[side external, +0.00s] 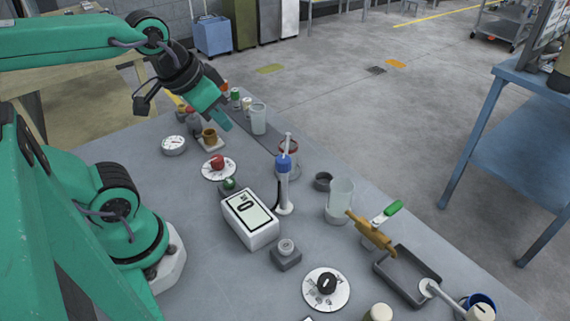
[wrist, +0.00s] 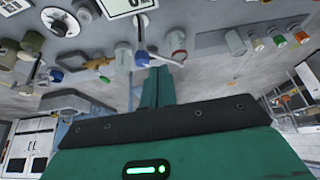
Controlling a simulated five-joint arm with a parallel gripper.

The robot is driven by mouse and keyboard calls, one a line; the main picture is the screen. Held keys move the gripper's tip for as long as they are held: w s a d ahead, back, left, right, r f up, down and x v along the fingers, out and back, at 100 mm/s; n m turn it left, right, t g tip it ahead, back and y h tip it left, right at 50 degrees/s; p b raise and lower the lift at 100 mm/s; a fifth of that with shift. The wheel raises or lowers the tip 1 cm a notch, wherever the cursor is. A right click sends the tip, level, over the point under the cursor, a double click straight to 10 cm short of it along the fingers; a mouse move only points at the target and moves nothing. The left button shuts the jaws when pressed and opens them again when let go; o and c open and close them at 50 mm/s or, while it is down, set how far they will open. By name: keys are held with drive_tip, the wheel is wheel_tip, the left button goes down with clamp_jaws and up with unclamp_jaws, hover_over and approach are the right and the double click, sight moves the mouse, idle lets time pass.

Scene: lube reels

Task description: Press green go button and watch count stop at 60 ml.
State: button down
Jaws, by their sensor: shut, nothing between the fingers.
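The green go button (side external: 229,183) sits on a small dark box on the grey bench, left of the white counter box (side external: 250,222). The counter's display shows a large 0, turned sideways. Part of the display also shows at the top edge of the wrist view (wrist: 125,6). My gripper (side external: 226,125) is shut and empty, raised above the bench behind the green button and apart from it. In the wrist view its closed fingers (wrist: 160,75) point up toward the bench items. I cannot make out the green button in the wrist view.
A red mushroom knob (side external: 217,161) on a white disc stands just behind the green button. A blue-topped dispenser (side external: 284,168) rises right of the counter, with a clear beaker (side external: 340,195) farther right. A dial (side external: 326,285) and grey tray (side external: 407,276) lie nearer.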

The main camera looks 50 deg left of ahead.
wheel_tip(320, 180, down, 2)
drive_tip(key=w+a+n+g, duration=0.1)
drive_tip(key=n+g, duration=0.2)
drive_tip(key=n+g+h, duration=0.2)
drive_tip(key=n+g, duration=0.6)
drive_tip(key=g, duration=0.2)
hover_over(231, 179)
wheel_tip(231, 179, down, 7)
drive_tip(key=shift+f, duration=0.15)
drive_tip(key=shift+f, duration=0.15)
drive_tip(key=shift+f, duration=4.2)
